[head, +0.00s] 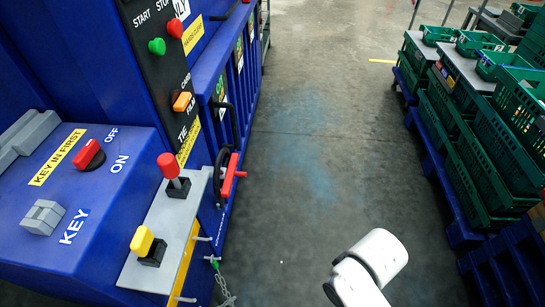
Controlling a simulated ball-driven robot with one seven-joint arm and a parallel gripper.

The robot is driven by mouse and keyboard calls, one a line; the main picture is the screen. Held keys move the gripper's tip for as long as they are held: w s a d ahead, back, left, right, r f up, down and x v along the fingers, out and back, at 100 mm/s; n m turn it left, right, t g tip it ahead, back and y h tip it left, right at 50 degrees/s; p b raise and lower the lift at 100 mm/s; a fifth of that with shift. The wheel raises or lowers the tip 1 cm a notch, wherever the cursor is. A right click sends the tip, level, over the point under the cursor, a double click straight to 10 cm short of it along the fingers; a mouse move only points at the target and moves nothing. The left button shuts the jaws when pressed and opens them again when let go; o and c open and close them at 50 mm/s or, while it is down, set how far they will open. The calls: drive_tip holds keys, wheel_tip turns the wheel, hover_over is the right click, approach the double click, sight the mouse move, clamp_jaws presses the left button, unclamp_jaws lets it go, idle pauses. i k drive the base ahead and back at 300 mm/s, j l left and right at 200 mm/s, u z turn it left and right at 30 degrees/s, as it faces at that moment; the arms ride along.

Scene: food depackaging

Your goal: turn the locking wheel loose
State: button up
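The locking wheel (219,174) is on the side of the blue machine, left of the picture's middle. It is seen nearly edge-on, with a dark rim and a red bar or handle (231,175) across it. Whether it is tight or loose cannot be told from this view. White links of my arm show at the bottom right, apart from the wheel and over the floor. My gripper is not in view.
The blue machine (100,245) fills the left, with a red-knobbed lever (168,166) and a yellow-knobbed lever (142,241) near the wheel. A chain (224,287) hangs below. Green crates (500,135) on blue pallets line the right. The floor (320,130) between is clear.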

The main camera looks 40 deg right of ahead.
sight(227, 173)
drive_tip(key=z, duration=0.1)
drive_tip(key=i+l, duration=0.35)
drive_tip(key=l, duration=0.2)
drive_tip(key=i+l+z, duration=0.1)
drive_tip(key=i+l, duration=0.25)
drive_tip(key=l, duration=0.2)
